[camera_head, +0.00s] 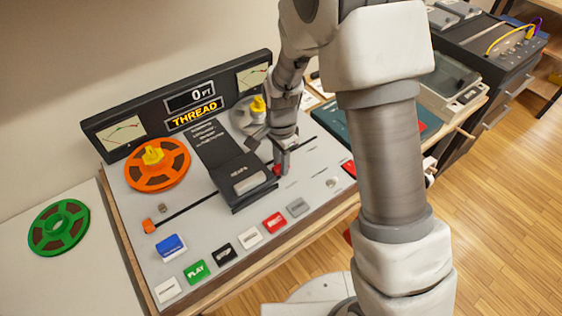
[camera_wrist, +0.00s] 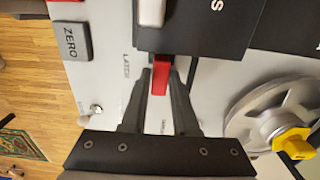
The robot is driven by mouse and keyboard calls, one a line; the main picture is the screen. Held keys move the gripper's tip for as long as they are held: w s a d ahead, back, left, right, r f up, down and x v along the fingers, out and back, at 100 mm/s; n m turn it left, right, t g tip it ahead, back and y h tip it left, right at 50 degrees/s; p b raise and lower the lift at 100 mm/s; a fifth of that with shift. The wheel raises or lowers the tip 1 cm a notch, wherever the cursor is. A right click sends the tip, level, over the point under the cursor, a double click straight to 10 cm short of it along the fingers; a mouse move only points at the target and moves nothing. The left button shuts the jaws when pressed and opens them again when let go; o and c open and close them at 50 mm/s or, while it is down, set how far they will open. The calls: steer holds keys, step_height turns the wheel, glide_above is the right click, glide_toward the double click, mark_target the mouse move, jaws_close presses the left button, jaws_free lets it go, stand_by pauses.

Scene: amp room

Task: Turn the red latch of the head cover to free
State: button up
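The red latch (camera_wrist: 161,76) sticks out from the edge of the black head cover (camera_wrist: 200,28), beside the printed word LATCH. In the wrist view my gripper (camera_wrist: 161,82) has one dark finger on each side of the latch, close against it. It looks shut on the latch. In the head view my gripper (camera_head: 282,165) points down at the right end of the head cover (camera_head: 243,180). A little of the red latch (camera_head: 277,169) shows there beside the fingers. The head cover lies flat over the tape path.
The tape deck holds an orange reel (camera_head: 157,180) and a grey reel (camera_head: 240,118). Coloured buttons, including a green PLAY button (camera_head: 196,271), line its front. A green reel (camera_head: 59,228) lies on the table at left. A display (camera_head: 195,113) reads THREAD.

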jaws_close()
steer(key=shift+n, duration=0.4)
steer(key=n, duration=0.2)
steer(key=shift+s+d+n, duration=0.1)
steer(key=shift+d+n, duration=0.05)
steer(key=shift+n, duration=0.25)
steer(key=n, duration=0.4)
steer(key=shift+s+d+n+b, duration=0.1)
steer(key=shift+d+n+b, duration=0.1)
steer(key=shift+n+b, duration=0.1)
steer(key=n, duration=0.5)
steer(key=shift+d, duration=0.25)
steer(key=shift+d+n+p, duration=0.2)
steer(key=shift+n+p, duration=0.25)
steer(key=shift+n, duration=1.95)
